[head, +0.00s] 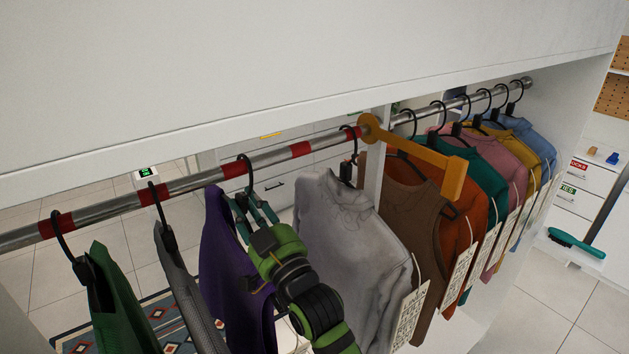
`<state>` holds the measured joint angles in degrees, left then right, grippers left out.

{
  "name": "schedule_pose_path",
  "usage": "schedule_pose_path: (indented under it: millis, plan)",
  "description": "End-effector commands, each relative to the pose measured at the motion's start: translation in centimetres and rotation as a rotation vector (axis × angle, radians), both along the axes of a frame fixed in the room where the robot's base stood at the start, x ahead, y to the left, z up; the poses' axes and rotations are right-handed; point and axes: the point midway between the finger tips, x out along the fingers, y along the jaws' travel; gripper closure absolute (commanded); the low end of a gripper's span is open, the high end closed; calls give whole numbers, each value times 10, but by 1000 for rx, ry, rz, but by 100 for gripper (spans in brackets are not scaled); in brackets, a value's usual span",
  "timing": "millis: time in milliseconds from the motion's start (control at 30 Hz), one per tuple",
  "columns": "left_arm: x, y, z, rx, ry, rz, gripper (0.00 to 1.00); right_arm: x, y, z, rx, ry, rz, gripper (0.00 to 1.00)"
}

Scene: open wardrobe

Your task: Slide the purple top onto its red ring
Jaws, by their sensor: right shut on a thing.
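The purple top (222,262) hangs from the rail on a black hanger, between a dark grey garment and a light grey sweater. My right gripper (252,205) is shut on the hanger just below the hook. Its fingers and wrist hide the hanger's neck and part of the top's right side. My left gripper is out of view.
A green garment (118,300), the dark grey garment (180,285) and the light grey sweater (350,225) hang close by. An orange bracket (415,150) juts out from the rail. Several garments hang packed together beyond it. Bare rail lies between the purple top's and sweater's hooks.

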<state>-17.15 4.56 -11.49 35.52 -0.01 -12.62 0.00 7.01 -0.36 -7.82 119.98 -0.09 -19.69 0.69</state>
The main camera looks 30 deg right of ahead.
Motion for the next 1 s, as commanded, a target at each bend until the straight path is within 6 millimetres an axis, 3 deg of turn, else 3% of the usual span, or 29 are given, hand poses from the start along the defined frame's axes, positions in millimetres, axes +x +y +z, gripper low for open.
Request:
schedule_pose_path:
  millis: [233, 267, 300, 333, 733, 1000]
  plan:
    - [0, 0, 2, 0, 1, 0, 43, -2, 21, -3, 1, 8, 3, 100]
    - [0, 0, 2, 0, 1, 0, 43, -2, 22, -4, -1, 8, 2, 68]
    - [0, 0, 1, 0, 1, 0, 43, -2, 21, -4, -2, 8, 2, 52]
    - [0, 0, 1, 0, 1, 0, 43, -2, 21, -4, -2, 8, 2, 45]
    - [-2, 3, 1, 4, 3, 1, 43, -6, 19, -6, -3, 10, 1, 45]
    - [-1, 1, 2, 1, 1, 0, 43, -48, 14, -19, -2, 12, 1, 45]
